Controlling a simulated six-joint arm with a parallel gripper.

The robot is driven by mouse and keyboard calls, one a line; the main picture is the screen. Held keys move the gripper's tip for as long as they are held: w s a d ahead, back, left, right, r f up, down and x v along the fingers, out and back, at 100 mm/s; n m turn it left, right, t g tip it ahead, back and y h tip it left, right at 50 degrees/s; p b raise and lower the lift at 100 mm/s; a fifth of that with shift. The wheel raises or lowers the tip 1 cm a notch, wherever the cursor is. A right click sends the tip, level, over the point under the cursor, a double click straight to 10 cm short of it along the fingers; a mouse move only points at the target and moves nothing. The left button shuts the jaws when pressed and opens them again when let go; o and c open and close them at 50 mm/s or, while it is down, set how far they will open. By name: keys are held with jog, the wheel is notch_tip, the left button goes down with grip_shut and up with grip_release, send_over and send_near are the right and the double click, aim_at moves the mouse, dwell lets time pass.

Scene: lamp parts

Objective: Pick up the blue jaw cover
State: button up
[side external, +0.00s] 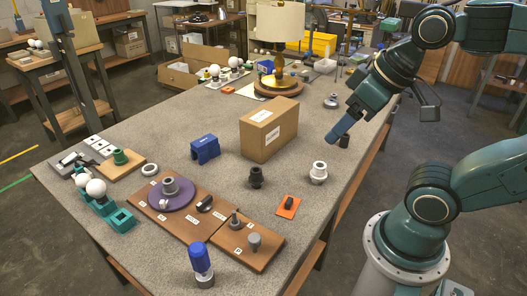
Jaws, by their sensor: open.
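A blue bracket-shaped piece (205,149), which looks like the jaw cover, stands on the grey table left of the cardboard box. It seems to rest upright on two legs, with nothing touching it. My gripper (338,136) is to the right of the box, above the right part of the table and well apart from the blue piece. It is open and points down to the left. Its blue finger shows; the other finger is hard to make out. I see nothing held in it.
The cardboard box (268,129) stands between my gripper and the blue piece. Wooden boards (180,220) with parts lie at the front left. A blue-topped cylinder (198,258) is at the front edge. A lamp (277,40) stands at the back. Table around the blue piece is clear.

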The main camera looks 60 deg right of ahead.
jog(key=w+r+m+g, duration=0.1)
jog(key=w+r+m, duration=0.35)
jog(key=w, duration=0.65)
jog(key=m+g, duration=0.5)
jog(key=m, duration=1)
send_over(204, 140)
notch_tip(204, 140, down, 18)
jog(key=shift+s, duration=0.1)
jog(key=shift+f, duration=0.1)
jog(key=shift+f, duration=4.2)
